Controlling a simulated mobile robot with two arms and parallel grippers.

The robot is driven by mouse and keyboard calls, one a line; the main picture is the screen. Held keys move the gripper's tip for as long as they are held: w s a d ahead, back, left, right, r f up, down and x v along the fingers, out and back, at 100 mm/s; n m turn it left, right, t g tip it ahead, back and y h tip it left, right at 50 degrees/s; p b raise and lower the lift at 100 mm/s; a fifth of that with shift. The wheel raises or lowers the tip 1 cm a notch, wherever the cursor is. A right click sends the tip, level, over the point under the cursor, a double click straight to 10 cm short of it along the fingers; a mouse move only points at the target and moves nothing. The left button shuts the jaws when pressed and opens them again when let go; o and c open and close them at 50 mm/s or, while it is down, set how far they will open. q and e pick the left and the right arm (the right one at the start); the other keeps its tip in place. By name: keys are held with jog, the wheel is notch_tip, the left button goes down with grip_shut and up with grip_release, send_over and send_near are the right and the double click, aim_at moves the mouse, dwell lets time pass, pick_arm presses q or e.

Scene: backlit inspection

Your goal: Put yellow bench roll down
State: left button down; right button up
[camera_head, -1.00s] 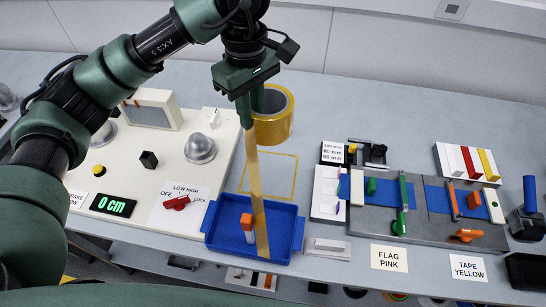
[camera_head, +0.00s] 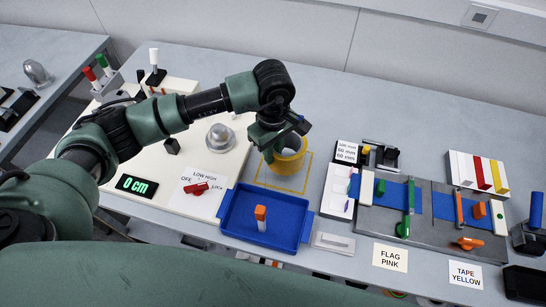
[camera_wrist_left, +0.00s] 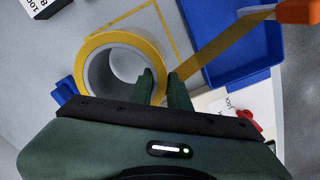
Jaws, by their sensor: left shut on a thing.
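The yellow bench roll (camera_head: 289,165) is a wide tape ring at the yellow outlined square (camera_head: 268,182) behind the blue tray. My left gripper (camera_head: 268,150) is shut on its wall from the left side. The roll also shows in the left wrist view (camera_wrist_left: 118,41), with the fingertips (camera_wrist_left: 163,84) at its lower right edge. There, a yellow-brown strip (camera_wrist_left: 212,52) runs from near the fingers across the blue tray. I cannot tell whether the roll touches the bench. My right gripper is out of view.
A white panel with a red switch (camera_head: 196,188) lies left. A grey fixture (camera_head: 375,224) with blue strips stands right, beside white size-labelled parts (camera_head: 346,153).

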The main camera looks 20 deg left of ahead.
pick_arm(q)
notch_tip(320, 180, down, 3)
jog(key=shift+f+p, duration=0.2)
jog(key=shift+p, duration=0.35)
jog(key=shift+f, duration=0.4)
jog(key=shift+f, duration=0.1)
jog(key=c, duration=1.8)
grip_release()
jog(key=shift+f, duration=0.1)
jog(key=o, duration=0.5)
jog(key=shift+c, duration=0.2)
